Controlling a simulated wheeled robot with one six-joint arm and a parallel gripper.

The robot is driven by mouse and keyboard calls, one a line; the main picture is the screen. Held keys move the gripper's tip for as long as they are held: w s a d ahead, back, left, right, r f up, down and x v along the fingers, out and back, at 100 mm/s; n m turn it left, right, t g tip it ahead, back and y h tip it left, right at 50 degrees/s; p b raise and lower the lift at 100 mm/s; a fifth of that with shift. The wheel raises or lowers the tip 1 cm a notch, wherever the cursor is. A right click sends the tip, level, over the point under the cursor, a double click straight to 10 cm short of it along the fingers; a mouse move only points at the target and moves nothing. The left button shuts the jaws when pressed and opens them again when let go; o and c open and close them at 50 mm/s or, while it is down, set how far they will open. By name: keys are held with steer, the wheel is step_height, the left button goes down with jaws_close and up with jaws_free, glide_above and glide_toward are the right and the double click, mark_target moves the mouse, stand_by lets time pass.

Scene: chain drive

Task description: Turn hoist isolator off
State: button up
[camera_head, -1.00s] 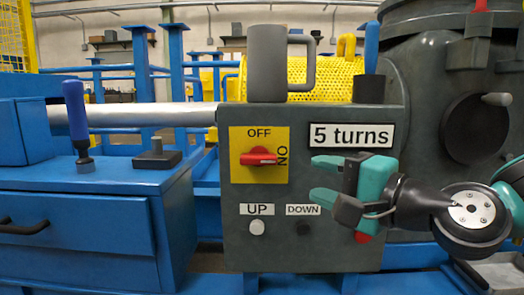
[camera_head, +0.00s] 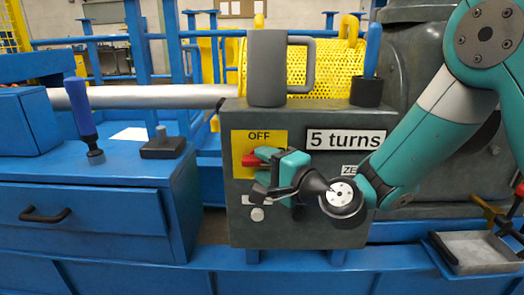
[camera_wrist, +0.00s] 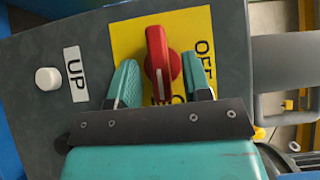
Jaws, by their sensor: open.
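The isolator's red knob (camera_head: 250,160) sits on a yellow plate (camera_head: 238,140) on the grey control box, with OFF above and ON to the right. In the wrist view the red knob (camera_wrist: 160,60) shows with its bar lying along the ON direction, and the OFF label on the yellow plate (camera_wrist: 196,22) is to its right. My gripper (camera_head: 258,172) is open in front of the plate. In the wrist view its teal fingers (camera_wrist: 160,75) stand on either side of the knob, with gaps showing. Part of the plate and the ON label are hidden.
The UP button (camera_wrist: 47,78) is beside the plate. A grey mug (camera_head: 267,68) and a blue-handled tool in a dark holder (camera_head: 367,92) stand on top of the box. A blue-handled lever (camera_head: 82,110) and a drawer (camera_head: 80,218) are at left.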

steer(key=shift+w+a, duration=0.4)
jaws_close()
steer(key=shift+r+p, duration=0.15)
steer(key=shift+p, duration=0.35)
